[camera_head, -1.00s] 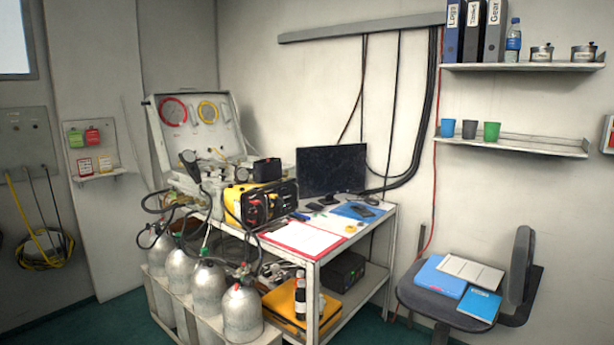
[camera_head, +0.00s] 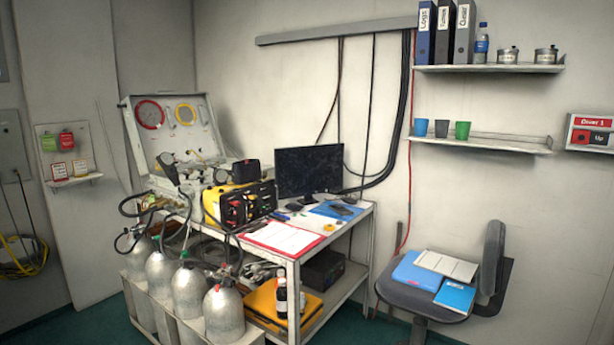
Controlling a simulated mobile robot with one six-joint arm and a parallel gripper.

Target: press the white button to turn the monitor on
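The monitor (camera_head: 310,170) stands at the back of a metal table, near the wall. Its screen is dark. I cannot make out a white button on it or near it at this size. My gripper and arm are not in view.
The table (camera_head: 345,228) holds a yellow-black unit (camera_head: 238,203), a red clipboard (camera_head: 283,237) and a blue mat (camera_head: 338,209). Several gas cylinders (camera_head: 224,315) stand in front at left. A chair (camera_head: 420,298) with folders is at right. Shelves (camera_head: 490,68) hang above it.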

